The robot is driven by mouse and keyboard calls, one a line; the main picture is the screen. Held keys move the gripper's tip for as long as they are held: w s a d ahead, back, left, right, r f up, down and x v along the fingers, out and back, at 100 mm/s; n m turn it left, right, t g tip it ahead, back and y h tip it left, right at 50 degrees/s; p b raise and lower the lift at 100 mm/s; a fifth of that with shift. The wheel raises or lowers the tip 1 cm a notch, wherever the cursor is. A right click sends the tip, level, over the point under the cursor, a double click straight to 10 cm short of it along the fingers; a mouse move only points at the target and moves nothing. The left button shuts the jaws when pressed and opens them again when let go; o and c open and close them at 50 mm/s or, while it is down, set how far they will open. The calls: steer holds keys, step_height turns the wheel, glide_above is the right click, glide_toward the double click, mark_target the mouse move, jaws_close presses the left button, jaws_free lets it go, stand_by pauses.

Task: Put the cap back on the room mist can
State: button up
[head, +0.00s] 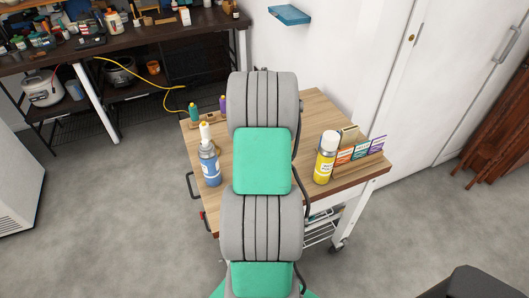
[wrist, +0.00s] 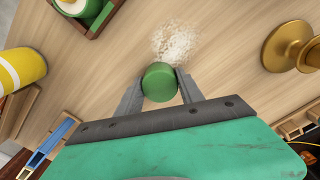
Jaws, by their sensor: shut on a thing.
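My gripper (wrist: 159,88) is shut on a round green cap (wrist: 159,82), held between both fingertips above the wooden table. In the head view my arm hides the gripper and the cap. A yellow can (head: 324,165) with a white label stands upright at the right of the table; a yellow and white cylinder (wrist: 22,70) shows at the left edge of the wrist view. A green and white round thing (wrist: 92,10) is in a wooden tray at the top left of the wrist view. I cannot read which can is the room mist.
A blue bottle (head: 209,165) stands at the table's left. In the wrist view, a brass knob-like thing (wrist: 289,47) is at the right and a pale crumbly pile (wrist: 174,42) lies beyond the cap. Bare wood surrounds the pile.

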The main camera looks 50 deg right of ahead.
steer(key=shift+r+p, duration=1.4)
steer(key=shift+r, duration=1)
steer(key=o, duration=0.8)
steer(key=c, duration=0.7)
